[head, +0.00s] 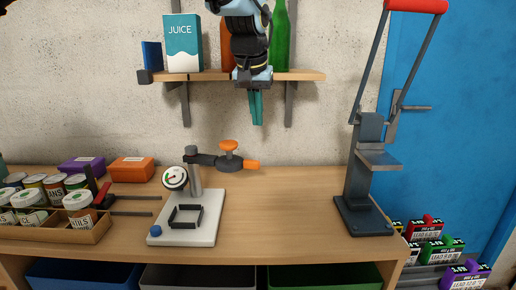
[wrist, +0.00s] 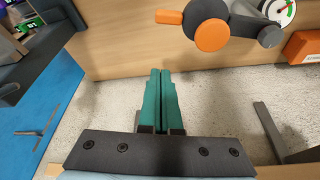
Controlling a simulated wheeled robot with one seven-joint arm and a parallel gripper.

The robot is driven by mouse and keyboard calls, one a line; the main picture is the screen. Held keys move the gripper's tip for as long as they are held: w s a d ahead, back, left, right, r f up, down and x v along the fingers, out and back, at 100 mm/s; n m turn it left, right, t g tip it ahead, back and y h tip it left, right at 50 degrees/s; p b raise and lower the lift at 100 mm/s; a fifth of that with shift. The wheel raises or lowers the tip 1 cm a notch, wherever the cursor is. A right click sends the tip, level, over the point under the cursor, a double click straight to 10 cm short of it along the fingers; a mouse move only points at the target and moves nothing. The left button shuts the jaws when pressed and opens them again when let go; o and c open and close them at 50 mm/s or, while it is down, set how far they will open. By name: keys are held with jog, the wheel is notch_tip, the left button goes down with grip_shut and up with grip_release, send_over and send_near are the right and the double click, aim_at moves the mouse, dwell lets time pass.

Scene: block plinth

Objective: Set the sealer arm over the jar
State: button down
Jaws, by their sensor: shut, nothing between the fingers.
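The sealer has a white base (head: 190,222), a grey post and a round gauge (head: 175,178). Its dark sealer arm (head: 207,160) points right from the post, away from over the base, with an orange knob and orange handle (head: 251,164). The wrist view shows the knob (wrist: 212,35) and handle (wrist: 168,17) at the top. A black square frame (head: 185,217) on the base is empty. Jars with pale lids, one labelled NAILS (head: 80,212), stand in a wooden tray. My gripper (head: 257,122) is shut and empty, above and behind the sealer arm, its teal fingers (wrist: 166,72) together.
A shelf (head: 305,76) with a juice carton (head: 183,43) and green bottle (head: 280,35) is behind my gripper. A tall lever press (head: 365,180) stands at the bench's right end. Purple and orange boxes (head: 132,169) lie at back left. The bench (head: 280,210) between sealer and press is clear.

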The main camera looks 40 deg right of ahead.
notch_tip(320, 180, down, 9)
jog(key=p, duration=0.3)
jog(key=shift+s+a+f+p, duration=0.15)
jog(key=shift+a+f+p, duration=0.05)
jog(key=shift+a+p, duration=0.15)
jog(key=shift+a, duration=0.1)
dwell(0.3)
